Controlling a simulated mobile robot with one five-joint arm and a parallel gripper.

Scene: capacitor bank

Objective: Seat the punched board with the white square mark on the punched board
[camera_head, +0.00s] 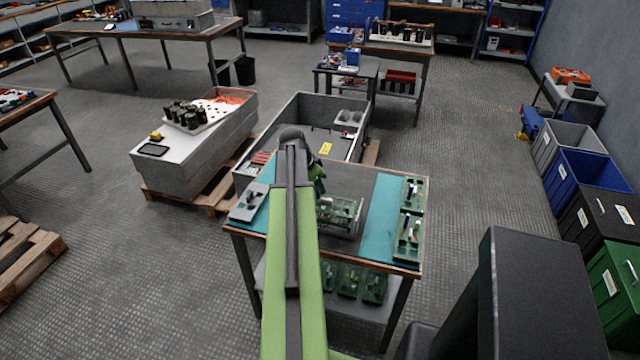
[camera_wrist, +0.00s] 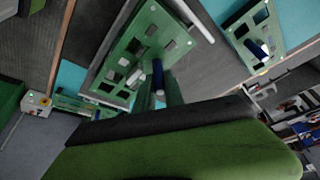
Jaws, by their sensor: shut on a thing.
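My green arm reaches over the workbench, and my gripper (camera_head: 317,171) hangs above it. A small green piece (camera_head: 320,185) shows at its fingers; it appears to be a punched board held nearly edge-on, mostly hidden by the arm. A green punched board (camera_head: 341,211) lies in a grey frame just below and right of the gripper. The wrist view shows a large punched board (camera_wrist: 152,48) with square cut-outs, a white cylinder and a dark blue cylinder. I cannot make out the white square mark for certain.
Two more green boards, one behind (camera_head: 412,194) and one in front (camera_head: 408,238), lie at the bench's right edge. A grey plate (camera_head: 248,203) lies at the left. Several boards (camera_head: 350,281) sit on the lower shelf. A grey open crate (camera_head: 300,106) stands behind the bench.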

